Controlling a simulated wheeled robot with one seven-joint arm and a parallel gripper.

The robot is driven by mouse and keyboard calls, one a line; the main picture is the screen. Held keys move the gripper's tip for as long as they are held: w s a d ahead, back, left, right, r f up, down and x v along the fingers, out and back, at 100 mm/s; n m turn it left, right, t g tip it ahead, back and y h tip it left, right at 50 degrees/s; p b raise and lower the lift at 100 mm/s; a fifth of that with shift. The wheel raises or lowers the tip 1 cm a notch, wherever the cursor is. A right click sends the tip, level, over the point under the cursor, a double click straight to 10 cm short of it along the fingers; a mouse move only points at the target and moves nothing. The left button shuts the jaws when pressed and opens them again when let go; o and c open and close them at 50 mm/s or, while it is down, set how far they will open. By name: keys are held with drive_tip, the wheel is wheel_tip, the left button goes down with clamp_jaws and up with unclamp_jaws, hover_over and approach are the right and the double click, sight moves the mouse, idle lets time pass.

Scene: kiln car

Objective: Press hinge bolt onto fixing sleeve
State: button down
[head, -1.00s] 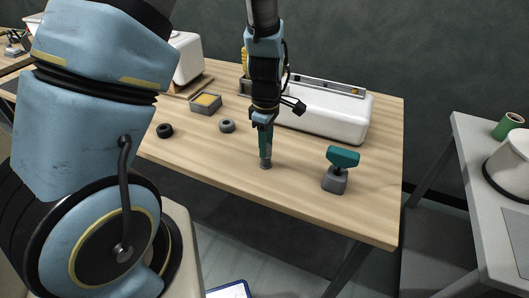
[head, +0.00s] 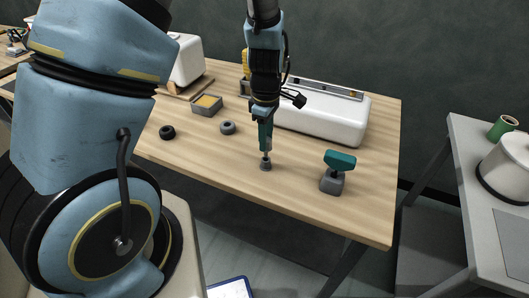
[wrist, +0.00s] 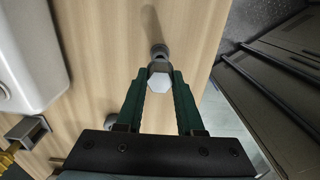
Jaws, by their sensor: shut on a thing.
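My gripper (head: 265,146) points down over the front middle of the wooden table, shut on the hinge bolt (wrist: 159,78). In the wrist view the bolt's pale hexagonal head shows between the green fingertips. In the head view a short piece of the bolt (head: 266,156) shows below the fingers. The fixing sleeve (head: 265,165) is a small dark grey collar standing on the table directly below the bolt. It also shows just beyond the bolt head in the wrist view (wrist: 158,51). I cannot tell whether the bolt's lower end is inside the sleeve.
A teal-topped piece on a grey block (head: 334,183) stands to the right. A grey ring (head: 228,127), a black ring (head: 167,132) and a small tray (head: 207,110) lie left. A long white housing (head: 325,120) stands behind. Bare wood surrounds the sleeve.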

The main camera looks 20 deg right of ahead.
drive_tip(key=shift+r+p, duration=1.15)
drive_tip(key=shift+r, duration=0.3)
drive_tip(key=shift+r, duration=0.1)
drive_tip(key=shift+r+p, duration=1.25)
drive_tip(key=shift+r, duration=4.2)
drive_tip(key=w+d+f, duration=0.1)
drive_tip(key=w+d, duration=0.5)
drive_tip(key=w, duration=0.3)
drive_tip(key=w+d+f+b, duration=0.1)
drive_tip(key=w+d+f, duration=0.1)
drive_tip(key=w+d, duration=0.4)
drive_tip(key=shift+w+d+b, duration=0.3)
drive_tip(key=shift+w+d, duration=0.1)
drive_tip(key=shift+w, duration=1.2)
drive_tip(key=shift+f, duration=0.15)
drive_tip(key=shift+f, duration=0.25)
